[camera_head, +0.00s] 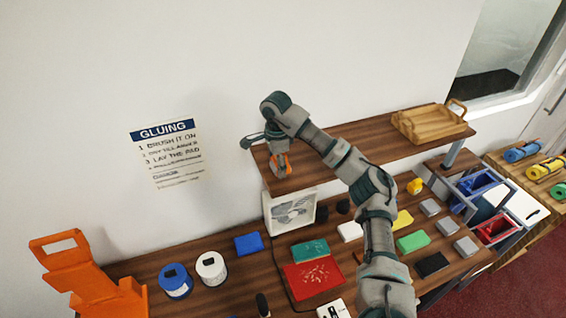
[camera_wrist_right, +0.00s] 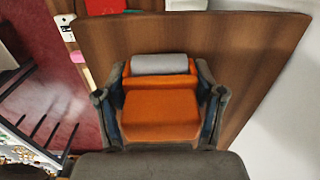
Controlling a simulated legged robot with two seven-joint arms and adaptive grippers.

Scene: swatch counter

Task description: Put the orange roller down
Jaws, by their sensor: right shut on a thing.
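The orange roller (camera_wrist_right: 160,113) has an orange body and a grey cylinder at its far end in the right wrist view. My right gripper (camera_wrist_right: 161,98) is shut on it, with a dark finger on each side of the orange body. In the head view the orange roller (camera_head: 282,166) shows small under my right gripper (camera_head: 276,151), at the left end of the raised wooden shelf (camera_head: 350,148). I cannot tell whether the roller touches the shelf. The left gripper is not in view.
A wooden tray (camera_head: 405,124) stands at the shelf's right end; the shelf between is bare. Below, on the counter, are a white fan box (camera_head: 291,212), a blue tin (camera_head: 175,281), a white tin (camera_head: 211,268), several coloured pads and an orange stand (camera_head: 88,280).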

